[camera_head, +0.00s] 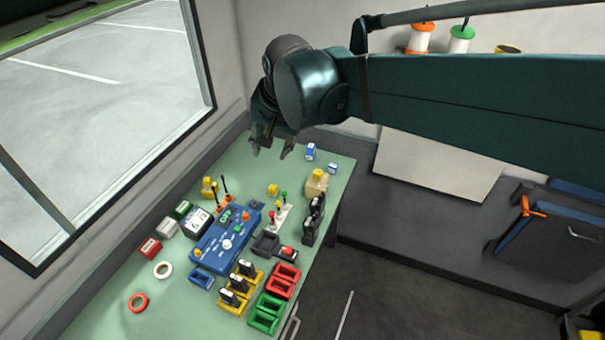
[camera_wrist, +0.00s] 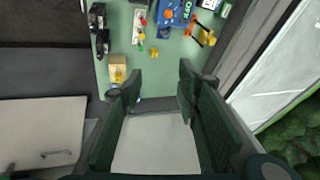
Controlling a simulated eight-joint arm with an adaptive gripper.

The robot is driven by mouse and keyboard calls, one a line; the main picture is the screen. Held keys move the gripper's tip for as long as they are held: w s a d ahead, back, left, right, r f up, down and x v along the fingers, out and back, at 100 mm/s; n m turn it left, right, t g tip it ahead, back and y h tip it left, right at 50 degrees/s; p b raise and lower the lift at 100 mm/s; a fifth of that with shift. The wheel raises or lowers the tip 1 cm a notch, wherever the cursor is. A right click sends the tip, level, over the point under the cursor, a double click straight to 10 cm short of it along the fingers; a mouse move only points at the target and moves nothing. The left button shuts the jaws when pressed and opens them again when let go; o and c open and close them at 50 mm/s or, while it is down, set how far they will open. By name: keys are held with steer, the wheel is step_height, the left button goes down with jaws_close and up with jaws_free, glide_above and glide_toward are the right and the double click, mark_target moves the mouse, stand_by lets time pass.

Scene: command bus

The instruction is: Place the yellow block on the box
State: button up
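A small yellow block (camera_head: 272,190) lies on the green table top, left of a tan box (camera_head: 315,188). A second small yellow piece (camera_head: 319,174) sits on top of that box. In the wrist view the yellow block (camera_wrist: 154,52) lies alone on the green surface, and the tan box (camera_wrist: 117,62) with its yellow piece (camera_wrist: 118,77) is to its left. My gripper (camera_head: 271,150) hangs above the far end of the table, apart from the block and the box. Its fingers (camera_wrist: 160,82) are spread in the wrist view with nothing between them.
Two small blue-and-white boxes (camera_head: 311,151) stand at the table's far end. Black holders (camera_head: 313,222) stand just in front of the tan box. A blue console (camera_head: 228,240), colored bins (camera_head: 283,281) and a window (camera_head: 110,110) are to the left and front.

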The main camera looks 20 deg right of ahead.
steer(key=s+d+f+n+t, duration=0.1)
steer(key=s+d+f+n, duration=0.1)
steer(key=s, duration=0.6)
steer(key=s+d+f+n+t, duration=0.1)
steer(key=s+d+f+n, duration=0.1)
steer(key=s+n, duration=0.3)
steer(key=s+d, duration=0.1)
steer(key=s, duration=0.1)
steer(key=shift+s, duration=0.4)
steer(key=shift+d+f, duration=0.1)
steer(key=shift+f, duration=0.05)
steer(key=shift+f+b, duration=1.35)
steer(key=shift+b, duration=0.05)
